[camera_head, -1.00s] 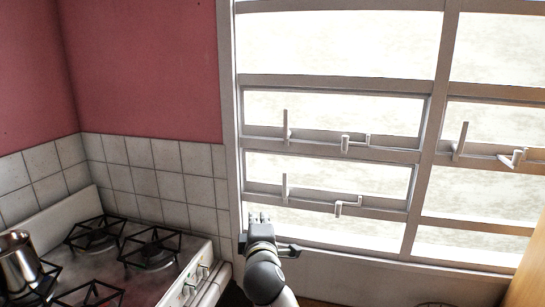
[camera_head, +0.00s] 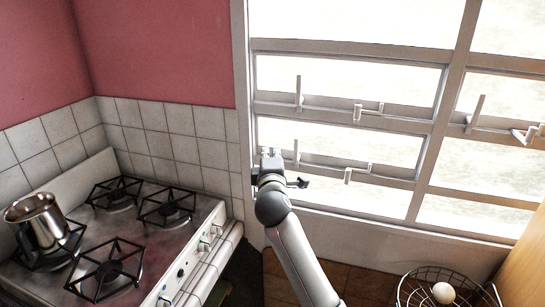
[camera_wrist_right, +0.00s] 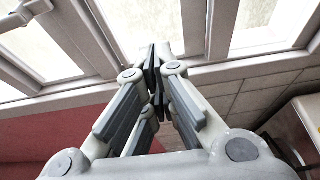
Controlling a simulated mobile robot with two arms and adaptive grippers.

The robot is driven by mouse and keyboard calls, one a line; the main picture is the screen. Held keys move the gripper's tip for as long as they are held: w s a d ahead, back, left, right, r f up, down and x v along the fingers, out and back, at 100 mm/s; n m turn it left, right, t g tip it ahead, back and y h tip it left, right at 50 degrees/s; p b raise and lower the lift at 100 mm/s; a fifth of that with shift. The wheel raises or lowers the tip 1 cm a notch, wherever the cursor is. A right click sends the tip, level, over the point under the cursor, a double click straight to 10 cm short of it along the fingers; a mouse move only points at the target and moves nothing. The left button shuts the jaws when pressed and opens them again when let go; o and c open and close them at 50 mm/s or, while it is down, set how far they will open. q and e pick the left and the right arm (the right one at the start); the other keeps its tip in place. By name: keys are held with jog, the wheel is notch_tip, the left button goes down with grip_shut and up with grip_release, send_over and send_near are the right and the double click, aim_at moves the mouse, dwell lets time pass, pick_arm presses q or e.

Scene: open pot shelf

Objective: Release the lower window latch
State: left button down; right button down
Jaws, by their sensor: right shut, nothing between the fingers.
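The lower window latch shows in the head view as a light upright handle (camera_head: 296,152) on the lower crossbar, with a small bracket piece (camera_head: 348,175) further right. My right gripper (camera_head: 270,154) is just left of the upright handle, at about its height. In the right wrist view the fingers (camera_wrist_right: 156,68) are shut with nothing between them, close to the window frame. I cannot tell whether they touch the latch. My left gripper is not in view.
A similar upper latch (camera_head: 298,92) sits on the crossbar above, and another (camera_head: 475,112) is on the right window. A stove (camera_head: 150,235) with a metal pot (camera_head: 40,224) stands left. A wire basket (camera_head: 415,290) holding a pale round object (camera_head: 443,292) is lower right.

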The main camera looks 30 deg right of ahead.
aim_at(296, 154)
jog(key=d+p, duration=0.2)
jog(key=w+d+p, duration=0.1)
jog(key=d, duration=0.2)
jog(key=shift+p, duration=0.4)
jog(key=shift+w, duration=0.15)
jog(key=shift+d+f, duration=0.1)
